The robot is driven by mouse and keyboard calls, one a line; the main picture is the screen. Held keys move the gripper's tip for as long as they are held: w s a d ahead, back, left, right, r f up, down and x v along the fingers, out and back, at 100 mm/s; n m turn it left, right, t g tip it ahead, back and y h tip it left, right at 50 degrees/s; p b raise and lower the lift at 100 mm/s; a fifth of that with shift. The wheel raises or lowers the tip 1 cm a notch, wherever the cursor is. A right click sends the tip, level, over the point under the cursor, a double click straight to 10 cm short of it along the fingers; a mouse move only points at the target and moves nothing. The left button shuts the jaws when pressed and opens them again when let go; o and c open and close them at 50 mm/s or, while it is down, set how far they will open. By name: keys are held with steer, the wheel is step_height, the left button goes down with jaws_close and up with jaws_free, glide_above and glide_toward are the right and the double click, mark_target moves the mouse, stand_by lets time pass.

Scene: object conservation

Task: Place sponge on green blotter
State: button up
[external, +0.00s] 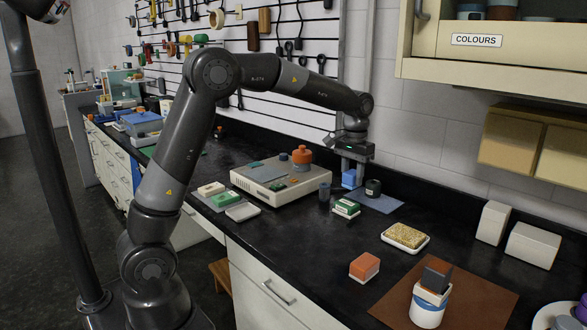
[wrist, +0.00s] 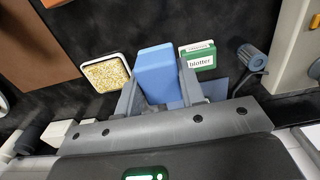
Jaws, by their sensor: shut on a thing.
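My gripper (external: 353,178) is at the back of the counter, pointing down, shut on a plain blue block (external: 348,180). In the wrist view the blue block (wrist: 155,68) sits between the two fingers. A tan, speckled sponge (external: 405,235) lies in a white dish (external: 390,244), apart from my gripper; the sponge also shows in the wrist view (wrist: 106,75), left of the block. Another green item (external: 227,199) lies farther left.
A dark cup (external: 324,191) stands left. A brown mat (external: 480,300) with stacked items is front right. Bare black counter lies between the box and the orange block (external: 364,267).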

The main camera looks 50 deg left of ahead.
steer(key=w+d, duration=0.1)
steer(key=d, duration=0.1)
glide_above(347, 203)
step_height(347, 203, down, 7)
steer(key=shift+r, duration=0.1)
steer(key=shift+w+a+f, duration=0.1)
steer(key=shift+f, duration=2)
steer(key=shift+f, duration=0.2)
steer(key=o, duration=1)
steer(key=shift+c, duration=0.2)
steer(key=shift+r, duration=0.1)
